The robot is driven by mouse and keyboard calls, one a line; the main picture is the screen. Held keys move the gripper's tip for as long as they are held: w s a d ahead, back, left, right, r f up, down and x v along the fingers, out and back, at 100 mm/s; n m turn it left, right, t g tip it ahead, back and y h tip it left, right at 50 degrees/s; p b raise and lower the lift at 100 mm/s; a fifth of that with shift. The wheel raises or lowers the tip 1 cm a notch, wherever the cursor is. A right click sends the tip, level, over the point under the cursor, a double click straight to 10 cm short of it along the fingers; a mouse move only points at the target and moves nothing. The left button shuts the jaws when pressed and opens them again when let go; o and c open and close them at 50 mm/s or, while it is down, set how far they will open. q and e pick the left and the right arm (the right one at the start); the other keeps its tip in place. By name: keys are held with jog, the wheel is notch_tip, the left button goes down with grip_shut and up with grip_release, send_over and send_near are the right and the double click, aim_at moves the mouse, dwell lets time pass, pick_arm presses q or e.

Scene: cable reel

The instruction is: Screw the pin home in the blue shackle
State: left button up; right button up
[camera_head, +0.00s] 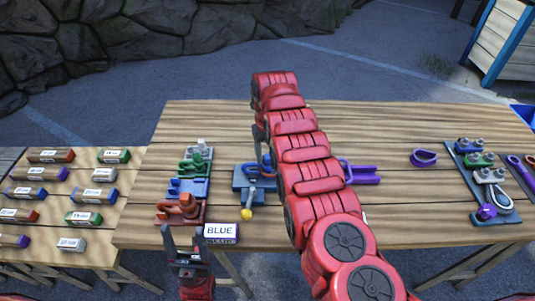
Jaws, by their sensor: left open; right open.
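The blue shackle (267,167) stands on a grey-blue fixture block (240,180) near the middle of the table, partly hidden by my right arm. A pin with a yellow head (246,214) shows at the front of the block; how far it sits in the shackle cannot be made out. My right gripper (260,148) reaches down from the end of the red arm at the shackle; its fingers are mostly hidden, but it is open. My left gripper (185,243) is open and empty at the table's front edge, left of a sign reading BLUE (220,232).
A rack with coloured shackles (188,187) stands left of the block. A purple channel piece (364,174) and a purple ring (423,158) lie to the right. A grey tray (496,214) holds clamps at far right. Labelled boxes (85,217) fill the left table.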

jog(key=shift+r, duration=0.1)
jog(key=shift+r, duration=2.2)
jog(key=shift+n, duration=0.3)
